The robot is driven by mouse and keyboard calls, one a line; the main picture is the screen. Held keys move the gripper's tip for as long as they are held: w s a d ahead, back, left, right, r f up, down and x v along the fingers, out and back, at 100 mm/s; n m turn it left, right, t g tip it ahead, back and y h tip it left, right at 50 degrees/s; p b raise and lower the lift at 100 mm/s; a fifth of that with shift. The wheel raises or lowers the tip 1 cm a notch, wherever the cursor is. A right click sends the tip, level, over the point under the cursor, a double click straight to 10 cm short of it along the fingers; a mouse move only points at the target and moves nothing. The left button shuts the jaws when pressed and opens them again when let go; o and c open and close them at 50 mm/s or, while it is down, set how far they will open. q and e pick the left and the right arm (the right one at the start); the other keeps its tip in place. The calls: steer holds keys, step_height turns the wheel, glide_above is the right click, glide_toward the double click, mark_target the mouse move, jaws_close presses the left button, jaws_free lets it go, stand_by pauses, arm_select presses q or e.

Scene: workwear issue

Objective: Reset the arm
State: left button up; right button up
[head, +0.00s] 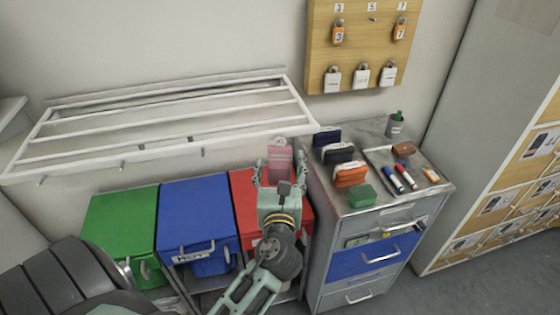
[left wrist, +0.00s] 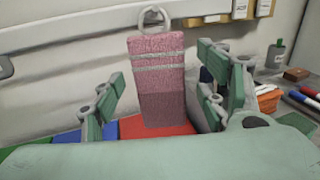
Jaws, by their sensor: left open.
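My left gripper (head: 279,174) is open below the right end of the white wall rack (head: 160,125). A pink and maroon knitted piece (head: 280,152) with a ring at its top hangs upright there, in front of the gripper's mouth. In the left wrist view the knitted piece (left wrist: 156,85) shows two pale stripes and stands between the two spread fingers, with visible gaps on both sides. My right gripper is not in view.
Green (head: 120,222), blue (head: 197,208) and red (head: 243,190) bins stand below the rack. A grey drawer cabinet (head: 325,245) on the right carries wallets, markers on a tray (head: 378,158) and a green block (head: 362,195). A wooden board (head: 360,50) with tagged locks hangs above.

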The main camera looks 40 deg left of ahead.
arm_select(q)
steer(key=v, duration=0.9)
steer(key=s+d+f+n+g+h+b, duration=0.1)
steer(key=s+d+f+n+g+h, duration=0.15)
steer(key=f, duration=1.05)
steer(key=s+d+f+n+g+h+b, duration=0.1)
steer(key=d+f+n+g+h, duration=0.2)
steer(key=f, duration=1.1)
steer(key=s+d+f+n+g+h+b, duration=0.15)
steer(key=d+f, duration=0.25)
steer(key=f, duration=0.9)
steer(key=s+f+n+g+h, duration=0.25)
steer(key=s+f+n, duration=0.55)
steer(key=s+f, duration=0.55)
steer(key=s+a+f+n+g+b, duration=0.1)
steer(key=s+a+f+n+g, duration=0.1)
steer(key=s+f+n, duration=0.4)
steer(key=s+a+f+n+g, duration=0.2)
steer(key=s+f+n, duration=0.3)
steer(key=s, duration=0.6)
steer(key=shift+s+a+f+n+b, duration=0.25)
steer(key=shift+a+f+n+b, duration=0.25)
steer(key=shift+f, duration=0.4)
steer(key=shift+g+h, duration=0.25)
